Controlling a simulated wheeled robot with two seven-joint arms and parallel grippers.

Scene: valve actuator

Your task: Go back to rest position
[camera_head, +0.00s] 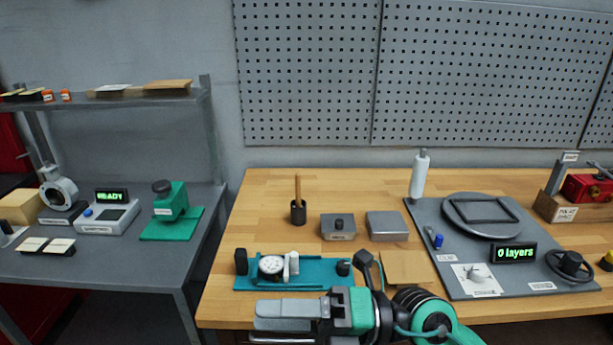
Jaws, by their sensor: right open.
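My right gripper (287,318) is in the lower middle of the head view, with its fingers pointing left. It is open and I see nothing between the fingers. It hangs in front of the wooden bench's (225,290) front edge, close to the teal fixture plate (325,270) with a dial gauge (271,266) on it. My left gripper is not in view.
A grey plate (462,285) with a turntable, a "0 layers" display (513,253) and a black handwheel (570,264) lies at the right. A grey side table (110,250) with a green press (172,205) is left.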

